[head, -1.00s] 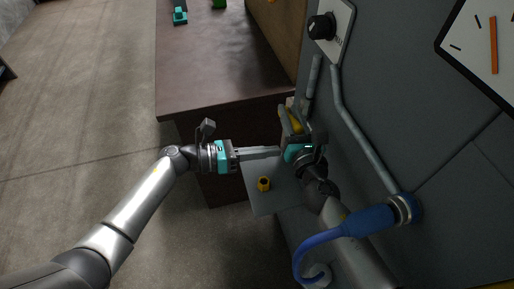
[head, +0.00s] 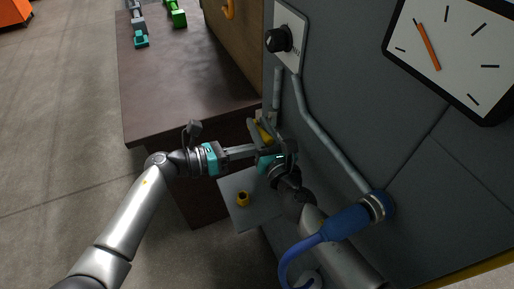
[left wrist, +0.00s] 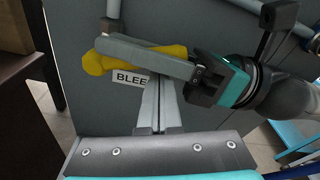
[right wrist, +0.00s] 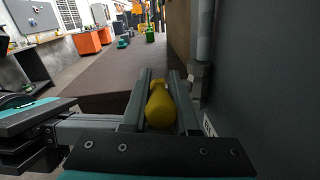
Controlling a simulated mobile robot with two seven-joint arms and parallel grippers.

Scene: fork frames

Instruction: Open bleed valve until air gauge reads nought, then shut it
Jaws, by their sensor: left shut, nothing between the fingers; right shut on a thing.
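The yellow bleed valve handle (left wrist: 95,64) lies beside a partly hidden label reading "BLEE" (left wrist: 130,78) in the left wrist view. My right gripper (head: 264,132) is shut on this handle, which also shows between its fingers in the right wrist view (right wrist: 160,108). My left gripper (head: 254,149) is shut and empty, its tips close to the right gripper; its closed fingers show just below the handle (left wrist: 158,100). The air gauge (head: 462,50) is at upper right in the head view. Its orange needle (head: 428,46) points to the upper left, around the second tick; no numbers are legible.
A black knob (head: 279,39) on a white plate and grey pipes (head: 325,130) are on the panel. A blue hose coupling (head: 345,221) is at lower right. A small yellow piece (head: 242,199) sits on a grey plate below. A dark table (head: 185,85) stands behind.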

